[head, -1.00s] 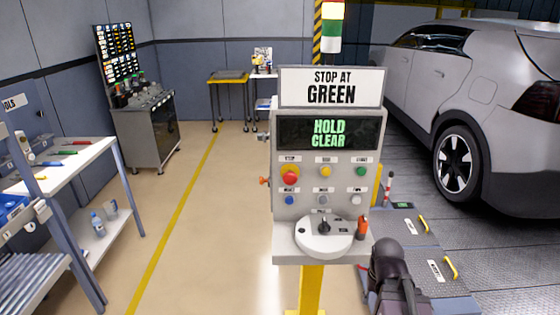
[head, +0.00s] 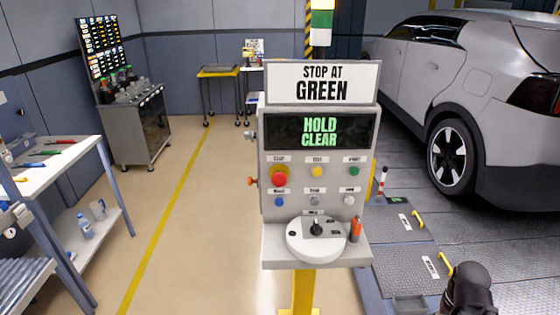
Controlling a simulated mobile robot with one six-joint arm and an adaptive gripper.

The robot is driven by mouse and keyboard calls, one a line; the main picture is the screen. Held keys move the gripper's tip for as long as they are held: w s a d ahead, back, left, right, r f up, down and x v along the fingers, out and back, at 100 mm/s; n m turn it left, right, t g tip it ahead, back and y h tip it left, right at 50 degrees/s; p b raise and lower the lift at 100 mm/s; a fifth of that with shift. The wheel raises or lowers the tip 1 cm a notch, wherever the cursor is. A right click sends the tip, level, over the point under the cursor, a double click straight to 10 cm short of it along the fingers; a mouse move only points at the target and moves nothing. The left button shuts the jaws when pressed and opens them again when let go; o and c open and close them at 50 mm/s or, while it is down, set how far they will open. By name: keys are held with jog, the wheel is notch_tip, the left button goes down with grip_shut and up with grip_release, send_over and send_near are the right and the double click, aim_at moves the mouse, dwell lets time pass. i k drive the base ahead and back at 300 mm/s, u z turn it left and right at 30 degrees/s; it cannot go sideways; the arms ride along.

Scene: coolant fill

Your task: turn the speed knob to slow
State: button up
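The speed knob (head: 316,228) is a small black knob on a round white dial (head: 310,246) on the ledge at the bottom of the grey control panel (head: 268,185). Its pointer looks roughly upright in the picture; the labels around it are too small to read. The panel's screen (head: 318,131) reads HOLD CLEAR in green. A dark part of my arm shows at the bottom right, apart from the panel. My gripper's fingers are not in view.
A red button (head: 279,176) and several smaller buttons sit above the dial. An orange item (head: 355,229) stands at the ledge's right end. A grey car (head: 455,95) stands at right. A white table (head: 50,165) is at left. The floor between is clear.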

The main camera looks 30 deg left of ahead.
aim_at(247, 135)
jog(key=z, duration=0.35)
jog(key=k, duration=1.25)
jog(key=u, duration=1.2)
jog(key=i, duration=0.95)
jog(key=u, duration=0.05)
